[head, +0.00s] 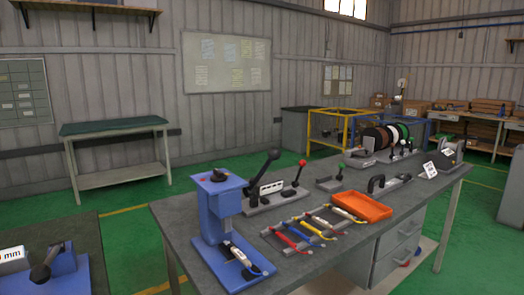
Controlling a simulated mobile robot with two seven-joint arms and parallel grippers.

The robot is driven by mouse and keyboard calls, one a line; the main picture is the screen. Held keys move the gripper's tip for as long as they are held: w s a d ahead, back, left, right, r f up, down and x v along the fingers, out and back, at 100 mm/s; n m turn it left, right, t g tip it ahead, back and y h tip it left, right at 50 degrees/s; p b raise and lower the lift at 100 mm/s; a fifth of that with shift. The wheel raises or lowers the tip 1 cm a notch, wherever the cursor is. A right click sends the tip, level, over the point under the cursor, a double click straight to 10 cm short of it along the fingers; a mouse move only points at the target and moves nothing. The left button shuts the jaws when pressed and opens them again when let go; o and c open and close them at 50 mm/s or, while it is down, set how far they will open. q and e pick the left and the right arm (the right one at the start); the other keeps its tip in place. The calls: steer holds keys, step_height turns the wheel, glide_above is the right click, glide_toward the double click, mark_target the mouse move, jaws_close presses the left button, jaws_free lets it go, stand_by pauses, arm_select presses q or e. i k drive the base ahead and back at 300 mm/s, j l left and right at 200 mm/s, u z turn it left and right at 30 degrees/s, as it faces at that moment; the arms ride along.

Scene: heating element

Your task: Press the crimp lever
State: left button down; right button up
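A blue press (219,207) stands upright at the near left part of the grey workbench, on a blue base plate. A thick black lever (263,170) slants up to the right just behind it; I cannot tell whether it belongs to the press or to the grey fixture (272,198) there. A red-knobbed lever (299,174) stands at that fixture's right end. No label shows which is the crimp lever. Neither of my grippers is in view.
Several coloured-handled tools (305,232) lie in front of an orange tray (362,206) on the workbench (178,215). Cable spools (385,136) stand at its far end. Another table (85,235) with a blue device (55,275) is at the lower left. Green floor is open behind.

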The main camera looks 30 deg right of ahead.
mark_target(274, 153)
steer(key=i+l+u, duration=0.1)
steer(key=l+u, duration=0.25)
steer(key=l, duration=0.95)
steer(key=l+u, duration=0.3)
steer(key=l, duration=0.95)
steer(key=k, duration=0.05)
